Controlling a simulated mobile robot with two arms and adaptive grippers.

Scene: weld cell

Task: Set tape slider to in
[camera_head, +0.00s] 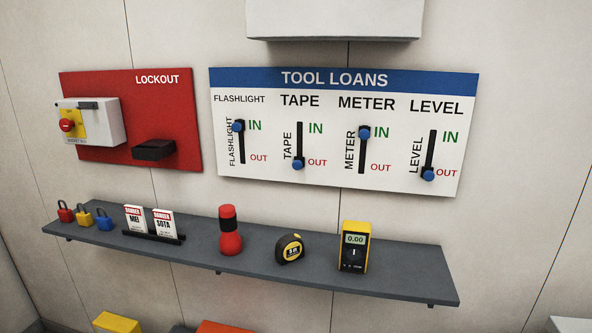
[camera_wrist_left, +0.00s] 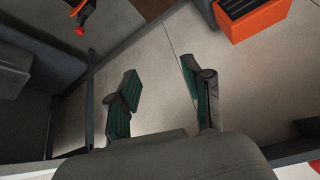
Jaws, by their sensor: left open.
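The TOOL LOANS board (camera_head: 400,193) hangs on the wall in the head view. Its tape slider (camera_head: 298,164) is a blue knob at the bottom of a black vertical slot, beside the red OUT label. The flashlight slider (camera_head: 239,126) and meter slider (camera_head: 364,132) are up at IN. The level slider (camera_head: 428,174) is down at OUT. My left gripper (camera_wrist_left: 158,78) shows in the left wrist view, open and empty, its fingers well apart over the floor. Neither gripper is in the head view.
A grey shelf (camera_head: 400,277) below the board holds a red flashlight (camera_head: 230,243), tape measure (camera_head: 290,250), yellow meter (camera_head: 354,230), danger tags and padlocks. A red LOCKOUT board (camera_head: 180,100) is to the left. A grey box (camera_head: 335,20) juts out above. An orange bin (camera_wrist_left: 255,22) shows in the wrist view.

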